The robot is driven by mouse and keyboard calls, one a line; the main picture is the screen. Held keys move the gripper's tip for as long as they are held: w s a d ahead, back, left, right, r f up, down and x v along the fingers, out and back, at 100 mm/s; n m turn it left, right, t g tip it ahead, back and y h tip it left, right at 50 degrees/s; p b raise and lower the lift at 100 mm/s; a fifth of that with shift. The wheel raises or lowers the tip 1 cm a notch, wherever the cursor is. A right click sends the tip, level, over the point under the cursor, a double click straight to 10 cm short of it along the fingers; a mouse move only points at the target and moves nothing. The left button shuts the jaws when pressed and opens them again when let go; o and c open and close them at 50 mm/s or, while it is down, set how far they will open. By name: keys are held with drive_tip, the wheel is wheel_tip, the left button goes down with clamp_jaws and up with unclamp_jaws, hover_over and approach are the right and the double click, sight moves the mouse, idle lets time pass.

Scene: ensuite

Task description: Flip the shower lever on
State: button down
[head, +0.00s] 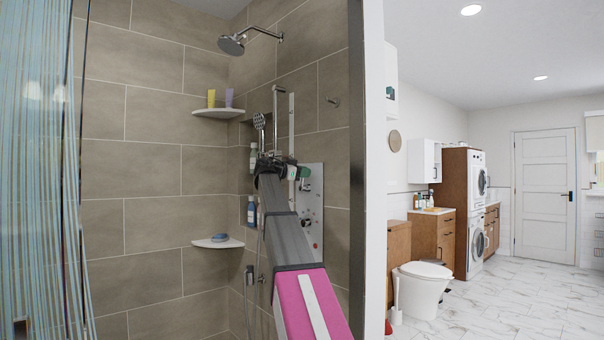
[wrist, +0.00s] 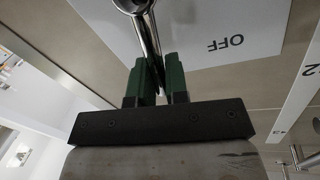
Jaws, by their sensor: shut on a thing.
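My gripper (wrist: 156,76) has two green fingers, shut on a chrome shower lever (wrist: 146,34) in the wrist view. The lever's round hub is at the top edge, and its handle runs down between the fingers. A pale plate (wrist: 215,20) behind it carries the word OFF, upside down in this view, right of the lever. In the head view my gripper (head: 297,172) is at the shower wall by the upper part of a pale control panel (head: 312,232). My arm and gripper hide part of the panel, and the lever cannot be made out clearly there.
A shower head (head: 232,44) hangs above. A hand shower (head: 259,121) and its hose are left of my arm. Corner shelves (head: 217,243) hold small items. A striped curtain (head: 35,170) hangs at left. A wall edge (head: 373,170) stands close right of my arm.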

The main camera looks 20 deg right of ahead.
drive_tip(key=m, duration=0.1)
drive_tip(key=s+m, duration=0.1)
drive_tip(key=s+f+m, duration=0.1)
drive_tip(key=shift+d+y, duration=0.35)
drive_tip(key=shift+y, duration=0.05)
drive_tip(key=m, duration=0.1)
drive_tip(key=s+f+m, duration=0.1)
drive_tip(key=m, duration=0.1)
drive_tip(key=shift+s+d+f+m+t+y, duration=0.25)
drive_tip(key=shift+s+f+m+t+y, duration=0.05)
drive_tip(key=shift+t, duration=0.1)
drive_tip(key=m, duration=0.1)
drive_tip(key=f+m, duration=0.1)
drive_tip(key=s+f+m+t, duration=0.1)
drive_tip(key=shift+d+f+m+y, duration=0.2)
drive_tip(key=shift+d+m+y, duration=0.05)
drive_tip(key=shift+m+y, duration=0.05)
drive_tip(key=shift+s+f+m+t, duration=0.1)
drive_tip(key=shift+f+m+t, duration=0.3)
drive_tip(key=shift+f+m, duration=0.7)
drive_tip(key=shift+r+m, duration=0.15)
drive_tip(key=shift+m, duration=0.15)
drive_tip(key=c, duration=1.1)
unclamp_jaws()
drive_tip(key=shift+c, duration=0.2)
drive_tip(key=v, duration=1)
drive_tip(key=shift+a+r, duration=0.25)
drive_tip(key=shift+a, duration=0.05)
drive_tip(key=shift+s, duration=0.15)
